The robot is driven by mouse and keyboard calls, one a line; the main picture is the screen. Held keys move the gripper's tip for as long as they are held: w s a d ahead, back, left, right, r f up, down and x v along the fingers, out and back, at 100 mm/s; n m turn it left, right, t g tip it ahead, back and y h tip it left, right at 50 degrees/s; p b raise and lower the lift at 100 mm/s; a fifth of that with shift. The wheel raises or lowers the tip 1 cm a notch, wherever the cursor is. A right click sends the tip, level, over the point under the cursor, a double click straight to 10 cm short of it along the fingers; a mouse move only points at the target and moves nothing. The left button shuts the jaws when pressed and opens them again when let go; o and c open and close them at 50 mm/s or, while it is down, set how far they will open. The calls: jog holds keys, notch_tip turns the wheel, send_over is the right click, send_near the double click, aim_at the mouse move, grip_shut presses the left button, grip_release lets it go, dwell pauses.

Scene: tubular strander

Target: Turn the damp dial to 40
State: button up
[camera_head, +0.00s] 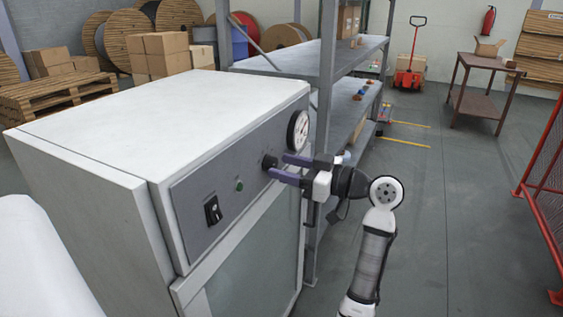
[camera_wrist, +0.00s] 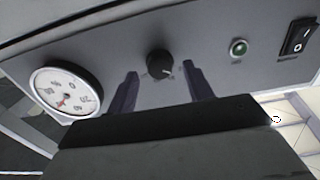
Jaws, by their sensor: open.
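The damp dial looks to be the small black knob (camera_head: 269,162) on the grey control panel (camera_head: 222,203) of a white cabinet. The knob also shows in the wrist view (camera_wrist: 159,64), with a light pointer mark toward its lower right; any numbers around it are too small to read. My gripper (camera_head: 277,167) is open in front of the panel. In the wrist view its two dark fingers (camera_wrist: 158,82) stand left and right of the knob, with gaps on both sides. I cannot tell whether the fingertips reach as far as the knob.
A round white gauge (camera_head: 298,131) with a red needle sits beside the knob. A green lamp (camera_head: 239,186) and a black rocker switch (camera_head: 213,211) are on its other side. A metal shelf rack (camera_head: 326,80) stands close behind my gripper.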

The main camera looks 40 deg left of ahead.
jog(key=shift+x, duration=0.8)
jog(key=shift+c, duration=0.3)
jog(key=c, duration=0.9)
